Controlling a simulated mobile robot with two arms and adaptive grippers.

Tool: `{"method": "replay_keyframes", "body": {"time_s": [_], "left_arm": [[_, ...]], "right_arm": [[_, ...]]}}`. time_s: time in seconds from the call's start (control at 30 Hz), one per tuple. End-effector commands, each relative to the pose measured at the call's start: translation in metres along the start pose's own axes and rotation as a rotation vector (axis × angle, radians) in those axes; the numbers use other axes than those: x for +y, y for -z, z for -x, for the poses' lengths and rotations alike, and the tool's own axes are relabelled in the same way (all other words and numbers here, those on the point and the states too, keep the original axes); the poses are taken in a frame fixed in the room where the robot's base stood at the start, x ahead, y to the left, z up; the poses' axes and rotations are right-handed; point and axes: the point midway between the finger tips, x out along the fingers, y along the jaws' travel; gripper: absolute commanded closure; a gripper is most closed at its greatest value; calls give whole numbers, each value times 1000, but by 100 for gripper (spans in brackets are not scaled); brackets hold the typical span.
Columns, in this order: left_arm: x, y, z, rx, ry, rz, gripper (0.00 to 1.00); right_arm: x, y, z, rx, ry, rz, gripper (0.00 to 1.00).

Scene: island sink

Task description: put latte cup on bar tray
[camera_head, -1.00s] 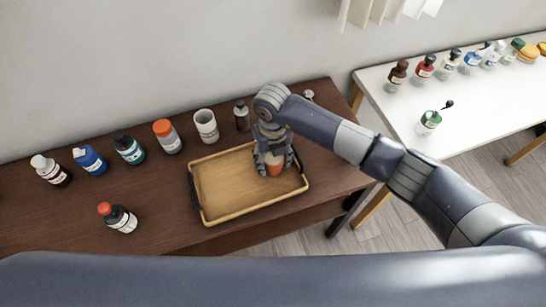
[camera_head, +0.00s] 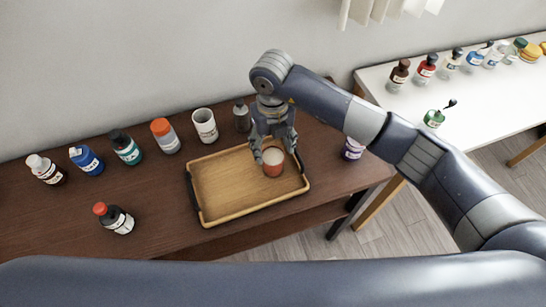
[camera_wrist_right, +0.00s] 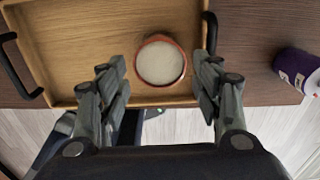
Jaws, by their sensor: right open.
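The latte cup (camera_head: 273,163) is a small orange-red cup with a pale, round top. It stands upright on the right part of the wooden bar tray (camera_head: 228,205). In the right wrist view the cup (camera_wrist_right: 161,62) stands inside the rim of the tray (camera_wrist_right: 80,45), near its edge. My right gripper (camera_head: 272,150) is open just above and behind the cup in the head view. In the right wrist view its fingers (camera_wrist_right: 163,85) are spread wide, one on each side, apart from the cup. My left gripper is not in view.
Several bottles and a white cup (camera_head: 205,125) line the back of the dark table. A red-capped bottle (camera_head: 114,218) stands left of the tray. A purple-labelled container (camera_head: 352,149) is near the table's right side. A white table (camera_head: 400,115) with bottles is at right.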

Motion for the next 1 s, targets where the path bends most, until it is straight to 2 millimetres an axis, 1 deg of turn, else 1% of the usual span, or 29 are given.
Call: {"method": "replay_keyframes", "body": {"time_s": [0.03,0.1,0.2,0.37,0.5,0.9,0.97,1.0], "left_arm": [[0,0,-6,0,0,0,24],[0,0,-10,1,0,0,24],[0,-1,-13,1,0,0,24],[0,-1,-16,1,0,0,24],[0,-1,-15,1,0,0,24],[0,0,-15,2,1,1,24],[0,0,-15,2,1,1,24],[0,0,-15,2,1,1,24]], "right_arm": [[0,-1,9,-6,1,2,41],[0,-1,22,-5,0,1,41],[0,-1,37,-3,0,0,41],[0,0,51,-1,0,1,41],[0,0,54,0,0,0,41],[0,0,53,1,-1,0,41],[4,1,52,0,-15,5,41],[10,2,51,0,-40,13,41]]}}
